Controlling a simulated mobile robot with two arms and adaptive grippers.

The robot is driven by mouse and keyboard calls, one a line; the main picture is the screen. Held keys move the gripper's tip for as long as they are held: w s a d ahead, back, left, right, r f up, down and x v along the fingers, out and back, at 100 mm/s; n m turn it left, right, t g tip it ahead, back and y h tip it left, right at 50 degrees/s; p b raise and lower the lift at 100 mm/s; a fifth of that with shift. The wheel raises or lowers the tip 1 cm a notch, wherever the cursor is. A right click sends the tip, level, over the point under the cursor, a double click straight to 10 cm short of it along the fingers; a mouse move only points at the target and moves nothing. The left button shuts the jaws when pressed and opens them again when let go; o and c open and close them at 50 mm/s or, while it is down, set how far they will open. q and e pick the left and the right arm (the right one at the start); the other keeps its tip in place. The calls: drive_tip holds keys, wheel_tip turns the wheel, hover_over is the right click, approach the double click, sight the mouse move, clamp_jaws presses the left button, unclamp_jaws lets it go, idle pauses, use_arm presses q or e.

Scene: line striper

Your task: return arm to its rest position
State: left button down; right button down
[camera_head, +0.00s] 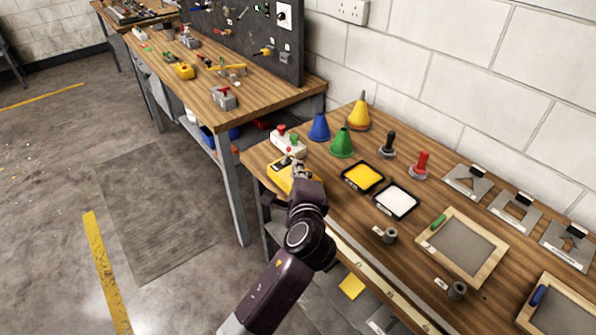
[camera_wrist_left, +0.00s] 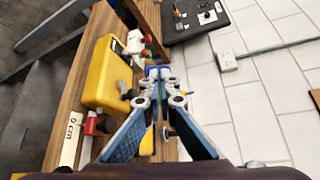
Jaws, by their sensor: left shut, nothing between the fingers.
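My left arm (camera_head: 280,280) reaches in from the bottom of the head view over the near edge of the workbench. Its gripper (camera_head: 299,168) is above the bench's left end, beside a yellow device (camera_head: 281,176) that it partly hides. In the wrist view the fingers (camera_wrist_left: 158,74) come together at the tips with nothing between them. The yellow device (camera_wrist_left: 107,75) is just left of them there, apart in the picture; I cannot tell the exact gap. My right gripper is not in view.
A button box (camera_head: 288,143), blue cone (camera_head: 319,128), green cone (camera_head: 342,143) and yellow paint tray (camera_head: 362,177) stand near the gripper. A white tray (camera_head: 396,201) and framed screens (camera_head: 462,246) lie to the right. A second bench (camera_head: 265,95) stands behind; floor at left is clear.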

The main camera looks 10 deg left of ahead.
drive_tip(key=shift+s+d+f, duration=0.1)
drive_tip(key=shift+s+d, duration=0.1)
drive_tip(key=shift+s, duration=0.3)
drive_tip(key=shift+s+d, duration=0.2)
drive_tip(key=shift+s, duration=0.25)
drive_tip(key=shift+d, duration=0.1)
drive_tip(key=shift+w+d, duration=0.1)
